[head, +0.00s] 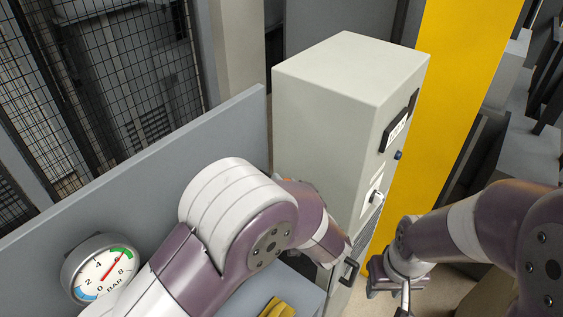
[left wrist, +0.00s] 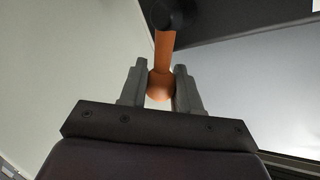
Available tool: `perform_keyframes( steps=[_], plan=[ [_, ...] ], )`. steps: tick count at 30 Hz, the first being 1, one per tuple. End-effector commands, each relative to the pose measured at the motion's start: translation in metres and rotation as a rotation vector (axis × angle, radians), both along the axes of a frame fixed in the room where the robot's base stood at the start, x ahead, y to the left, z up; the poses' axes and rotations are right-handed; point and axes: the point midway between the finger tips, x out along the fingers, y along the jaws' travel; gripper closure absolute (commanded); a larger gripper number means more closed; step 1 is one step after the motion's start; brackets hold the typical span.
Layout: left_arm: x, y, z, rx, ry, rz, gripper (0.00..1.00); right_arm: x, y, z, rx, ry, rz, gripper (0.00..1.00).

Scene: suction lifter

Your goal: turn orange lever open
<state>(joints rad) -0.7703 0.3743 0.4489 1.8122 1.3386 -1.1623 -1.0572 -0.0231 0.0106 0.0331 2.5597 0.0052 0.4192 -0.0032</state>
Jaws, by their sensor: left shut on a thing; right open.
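The orange lever (left wrist: 164,50) shows in the left wrist view, a straight bar with a round ball end and a dark round part at its far end. My left gripper (left wrist: 160,88) is shut on the ball end, with one grey finger on each side. In the head view my left arm hides the lever and the left gripper. My right gripper (head: 388,291) is open at the lower right of the head view, in front of the yellow pillar and clear of the lever.
A pressure gauge (head: 100,268) sits at the lower left, its red needle in the green zone. A grey panel (head: 150,165) runs behind my left arm. A tall pale cabinet (head: 335,85) stands in the middle, with a yellow pillar (head: 455,60) beside it. A yellow part (head: 277,308) shows at the bottom.

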Motion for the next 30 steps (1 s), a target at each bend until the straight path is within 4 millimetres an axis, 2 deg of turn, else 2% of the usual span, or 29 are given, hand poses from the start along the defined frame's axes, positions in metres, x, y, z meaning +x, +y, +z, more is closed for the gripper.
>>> perform_keyframes(
  steps=[1, 2, 13, 14, 15, 25, 30],
  plan=[
    [0.001, -0.001, 0.007, 0.01, 0.012, 0.0, 1.0, 0.0, 0.0, 0.012, 0.0, 0.001, 0.0, 0.57],
    [0.002, -0.002, 0.005, 0.016, 0.02, 0.0, 1.0, 0.0, 0.0, 0.013, 0.0, 0.001, 0.0, 0.57],
    [0.003, -0.002, -0.001, 0.025, 0.032, -0.001, 1.0, 0.0, 0.0, 0.012, 0.0, 0.001, 0.0, 0.57],
    [0.002, -0.002, -0.001, 0.025, 0.032, -0.001, 0.58, 0.0, 0.0, 0.012, 0.0, 0.001, 0.0, 0.57],
    [0.002, -0.002, -0.001, 0.025, 0.032, -0.001, 0.45, 0.0, 0.0, 0.012, 0.0, 0.001, 0.0, 0.57],
    [0.0, -0.003, -0.001, 0.024, 0.032, -0.001, 0.44, 0.0, 0.0, 0.01, 0.0, 0.001, 0.0, 0.57],
    [-0.023, -0.014, 0.002, 0.023, 0.031, -0.006, 0.44, 0.0, 0.0, -0.004, 0.0, 0.001, 0.0, 0.57]
  ],
)
